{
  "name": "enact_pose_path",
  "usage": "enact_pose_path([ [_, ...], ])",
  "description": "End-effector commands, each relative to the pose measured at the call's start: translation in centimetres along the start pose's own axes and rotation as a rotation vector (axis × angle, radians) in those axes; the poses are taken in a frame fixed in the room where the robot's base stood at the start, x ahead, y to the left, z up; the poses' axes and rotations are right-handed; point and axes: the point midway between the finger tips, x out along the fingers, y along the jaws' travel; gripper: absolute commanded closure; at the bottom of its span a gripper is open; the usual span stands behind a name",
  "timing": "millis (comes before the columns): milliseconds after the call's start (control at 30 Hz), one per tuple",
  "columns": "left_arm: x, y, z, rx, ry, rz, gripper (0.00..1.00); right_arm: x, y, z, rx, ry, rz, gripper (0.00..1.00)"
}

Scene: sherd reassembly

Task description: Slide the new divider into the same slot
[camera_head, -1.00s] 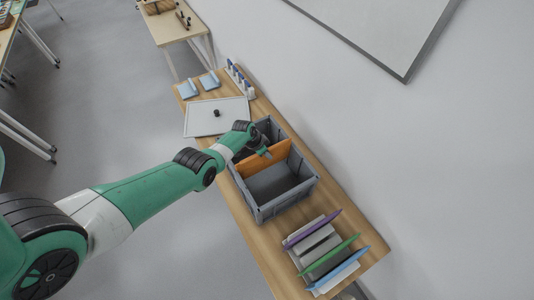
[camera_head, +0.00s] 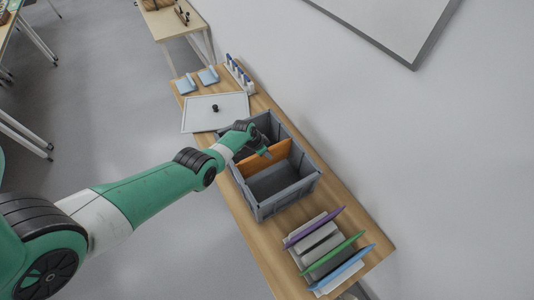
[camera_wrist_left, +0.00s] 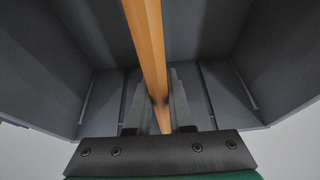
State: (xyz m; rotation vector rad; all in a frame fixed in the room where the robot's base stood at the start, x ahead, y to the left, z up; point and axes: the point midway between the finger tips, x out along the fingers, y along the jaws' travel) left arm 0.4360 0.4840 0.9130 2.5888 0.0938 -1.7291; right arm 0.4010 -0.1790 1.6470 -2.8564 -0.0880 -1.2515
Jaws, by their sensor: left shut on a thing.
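The orange divider (camera_head: 279,158) stands across the inside of the grey crate (camera_head: 262,212) in the head view. In the left wrist view the divider (camera_wrist_left: 147,45) runs edge-on between the fingers, with the crate's grey walls (camera_wrist_left: 35,75) on both sides. My left gripper (camera_wrist_left: 159,105) is shut on the divider; in the head view the gripper (camera_head: 265,153) is at the divider's top edge. The divider's lower edge and its fit in the slot are hidden. My right gripper is not in view.
A rack with purple, green (camera_head: 337,257) and blue dividers stands at the near end of the table (camera_head: 235,200). A white tray or lid (camera_head: 232,108) with a black knob lies beyond the crate. Light blue items (camera_head: 208,75) lie farther back. A wall borders the table's right side.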

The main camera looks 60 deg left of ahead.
Motion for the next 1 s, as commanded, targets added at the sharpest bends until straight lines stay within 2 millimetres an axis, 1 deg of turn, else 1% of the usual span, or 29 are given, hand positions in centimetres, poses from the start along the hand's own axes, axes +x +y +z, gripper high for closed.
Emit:
enact_pose_path([
  [33,0.4,0.0,0.1,0.0,0.001,0.0,1.0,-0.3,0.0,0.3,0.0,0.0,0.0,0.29],
  [733,3.0,0.0,1.2,0.0,0.001,0.0,1.0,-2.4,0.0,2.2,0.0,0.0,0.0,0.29],
  [1000,3.2,0.0,1.3,0.0,0.001,0.0,1.0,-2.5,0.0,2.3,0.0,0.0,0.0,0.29],
])
